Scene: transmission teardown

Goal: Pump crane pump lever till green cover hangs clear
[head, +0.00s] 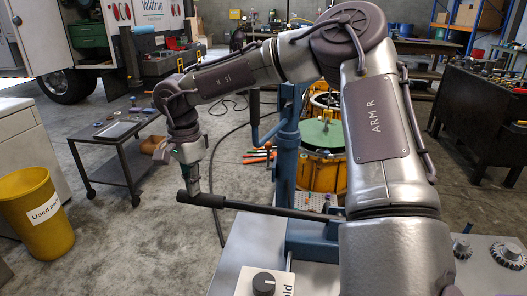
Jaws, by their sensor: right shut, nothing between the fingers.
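The black pump lever (262,208) runs nearly level from a thick grip end on the left to the blue crane (287,165). My right gripper (192,188) is shut and points down at the lever's grip end, at its upper side. I cannot tell whether the fingertips touch the lever. The green cover (318,136) shows behind the crane's post, at the top of the yellow housing (325,175). My right arm hides part of both, and I cannot tell whether there is a gap under the cover. My left gripper is not in view.
A dark wheeled cart (115,132) with small parts stands at left, and a yellow bin (38,215) stands at lower left. A grey surface with a black knob (263,284) and gears (508,252) lies in front. Floor between cart and crane is mostly clear, with a cable.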

